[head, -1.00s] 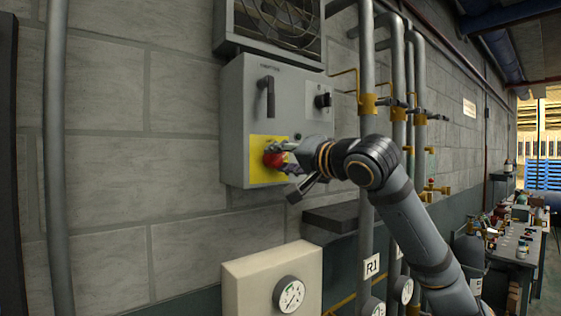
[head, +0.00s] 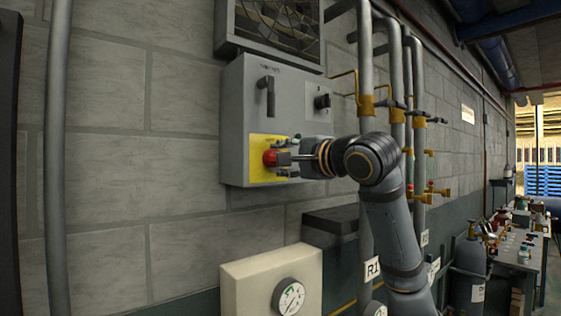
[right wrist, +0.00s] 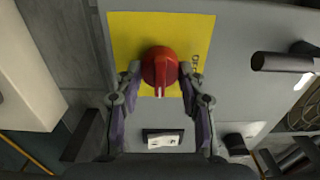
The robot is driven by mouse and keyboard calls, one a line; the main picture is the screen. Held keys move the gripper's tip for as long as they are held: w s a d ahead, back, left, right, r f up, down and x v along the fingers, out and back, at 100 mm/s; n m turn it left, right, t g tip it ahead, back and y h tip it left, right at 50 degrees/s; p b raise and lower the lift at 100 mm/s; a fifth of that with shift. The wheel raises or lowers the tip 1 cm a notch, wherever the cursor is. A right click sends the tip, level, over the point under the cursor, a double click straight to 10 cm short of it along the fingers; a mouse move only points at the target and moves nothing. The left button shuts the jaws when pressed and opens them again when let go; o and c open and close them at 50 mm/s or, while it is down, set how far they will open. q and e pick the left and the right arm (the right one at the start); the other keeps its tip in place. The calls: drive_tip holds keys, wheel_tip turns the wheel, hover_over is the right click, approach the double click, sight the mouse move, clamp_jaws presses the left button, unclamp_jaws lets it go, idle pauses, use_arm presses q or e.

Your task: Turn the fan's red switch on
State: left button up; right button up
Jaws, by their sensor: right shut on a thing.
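The fan's red switch (head: 270,158) is a round knob on a yellow plate (head: 262,178) at the lower left of the grey control box (head: 235,110). In the right wrist view the red switch (right wrist: 160,68) shows a raised grip with a pale line pointing down the picture. My right gripper (head: 282,158) is at the switch, its fingers closed on both sides of it. In the right wrist view the gripper's two fingers (right wrist: 160,80) flank the knob. My left gripper is not in view.
A fan grille (head: 280,25) sits above the box. The box also has a black lever handle (head: 266,95) and a small black knob (head: 322,101). Vertical pipes (head: 366,70) with yellow fittings run to the right. A cream box with a gauge (head: 290,296) is below.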

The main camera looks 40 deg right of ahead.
idle(0.5)
drive_tip(key=o, duration=1.1)
drive_tip(key=shift+s+d, duration=0.1)
drive_tip(key=shift+s, duration=0.05)
drive_tip(key=shift+o, duration=0.2)
